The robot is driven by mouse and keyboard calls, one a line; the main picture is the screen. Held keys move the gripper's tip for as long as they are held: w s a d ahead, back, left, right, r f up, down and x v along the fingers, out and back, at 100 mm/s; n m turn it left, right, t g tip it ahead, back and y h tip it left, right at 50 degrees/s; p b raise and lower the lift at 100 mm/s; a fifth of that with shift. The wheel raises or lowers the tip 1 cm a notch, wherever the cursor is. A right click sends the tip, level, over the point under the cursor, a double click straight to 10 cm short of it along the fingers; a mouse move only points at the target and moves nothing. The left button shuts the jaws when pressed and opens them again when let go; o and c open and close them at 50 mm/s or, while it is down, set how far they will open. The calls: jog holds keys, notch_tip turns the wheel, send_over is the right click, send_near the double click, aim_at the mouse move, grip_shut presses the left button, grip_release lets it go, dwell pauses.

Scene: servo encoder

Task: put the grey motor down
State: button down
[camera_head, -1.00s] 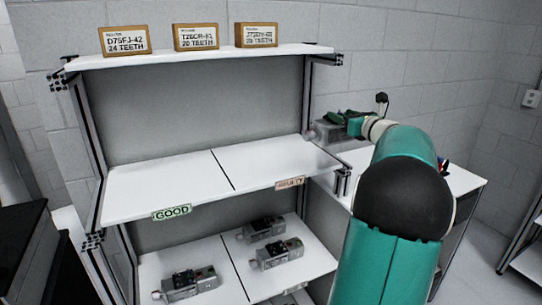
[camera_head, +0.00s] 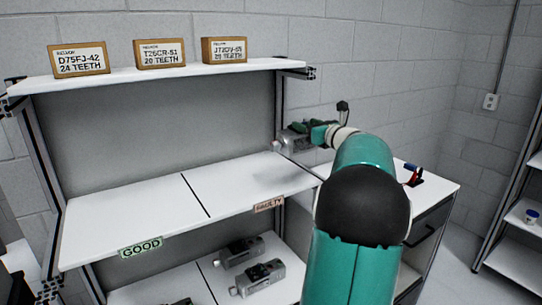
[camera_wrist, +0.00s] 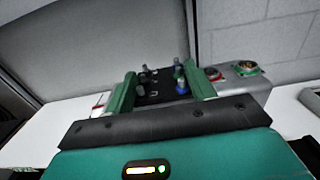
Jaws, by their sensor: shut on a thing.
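The grey motor (camera_head: 293,142) is held in my gripper (camera_head: 322,133), above the right end of the middle shelf (camera_head: 120,222) in the head view. In the wrist view the motor (camera_wrist: 243,90) lies across between the two green fingers of my gripper (camera_wrist: 155,92), with connectors on its top. The gripper is shut on it. The middle shelf is bare, split by a dark line, with a GOOD label (camera_head: 141,247) on its left half and a FAULTY label (camera_head: 269,204) on its right half. My arm hides part of the area behind it.
Several similar motors lie on the lower shelf (camera_head: 289,289), two of them at its right (camera_head: 240,252) (camera_head: 258,277). Three boxed signs stand on the top shelf (camera_head: 180,66). A side bench (camera_head: 432,190) stands right of the rack. A rack post (camera_head: 279,108) stands near the held motor.

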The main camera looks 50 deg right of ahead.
aim_at(281, 137)
jog(key=w+a+f, duration=0.1)
jog(key=w, duration=0.1)
jog(key=w+a+f, duration=0.2)
jog(key=w, duration=0.1)
jog(key=w+a+f, duration=0.1)
jog(key=w, duration=0.1)
jog(key=shift+w+a+f, duration=0.2)
jog(key=shift+w+f, duration=0.05)
jog(key=shift+w+a+f, duration=0.35)
jog(key=shift+w+f, duration=0.3)
jog(key=shift+f, duration=0.7)
jog(key=shift+w+a+f, duration=0.4)
jog(key=shift+w+f, duration=0.2)
jog(key=shift+f, duration=0.8)
jog(key=shift+w+a+f, duration=0.35)
jog(key=shift+w+f, duration=0.3)
jog(key=shift+f, duration=0.7)
jog(key=c, duration=0.9)
grip_release()
jog(key=shift+f, duration=0.35)
jog(key=shift+c, duration=0.2)
jog(key=o, duration=0.4)
jog(key=shift+s+r, duration=0.1)
